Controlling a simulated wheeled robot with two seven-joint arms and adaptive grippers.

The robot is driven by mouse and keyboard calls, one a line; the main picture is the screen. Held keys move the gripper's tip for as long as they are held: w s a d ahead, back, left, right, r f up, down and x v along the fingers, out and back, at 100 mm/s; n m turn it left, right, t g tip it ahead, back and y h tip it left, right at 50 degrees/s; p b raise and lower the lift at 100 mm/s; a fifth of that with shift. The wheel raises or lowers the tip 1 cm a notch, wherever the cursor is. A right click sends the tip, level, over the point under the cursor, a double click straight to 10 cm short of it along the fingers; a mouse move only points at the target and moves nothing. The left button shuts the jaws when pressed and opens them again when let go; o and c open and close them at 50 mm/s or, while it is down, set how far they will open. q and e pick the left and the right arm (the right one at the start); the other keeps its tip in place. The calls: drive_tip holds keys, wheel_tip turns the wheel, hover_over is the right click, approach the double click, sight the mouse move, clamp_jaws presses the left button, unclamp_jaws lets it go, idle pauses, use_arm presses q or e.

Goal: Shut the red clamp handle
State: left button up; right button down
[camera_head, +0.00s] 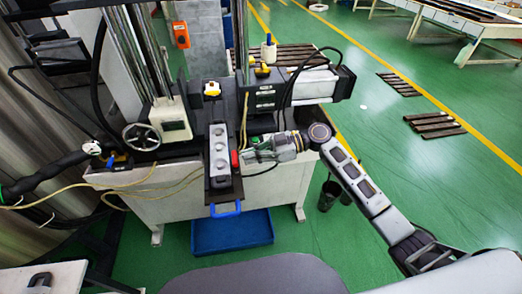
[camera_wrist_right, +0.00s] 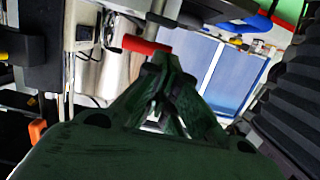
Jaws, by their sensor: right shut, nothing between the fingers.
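The red clamp handle (camera_head: 235,159) sits at the right side of the grey mould block (camera_head: 219,150). In the right wrist view the red handle (camera_wrist_right: 146,45) is a short red bar lying roughly sideways, just beyond the fingertips and a little to their left. My right gripper (camera_head: 247,157) comes in from the right, its fingers shut and empty, tips close beside the handle. In the wrist view the closed tips (camera_wrist_right: 168,62) are very near the bar's right end; I cannot tell whether they touch it.
A blue handle (camera_head: 225,210) sticks out at the front of the mould's black support. A blue tray (camera_head: 232,234) lies on the floor below. A handwheel (camera_head: 141,136) is at the left, a dark motor unit (camera_head: 262,97) behind my right gripper. Yellow cables cross the bench.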

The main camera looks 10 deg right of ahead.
use_arm(q)
drive_tip(key=shift+a+r, duration=0.1)
drive_tip(key=shift+r, duration=0.2)
use_arm(e)
drive_tip(key=shift+a+f, duration=0.15)
drive_tip(key=shift+a, duration=0.65)
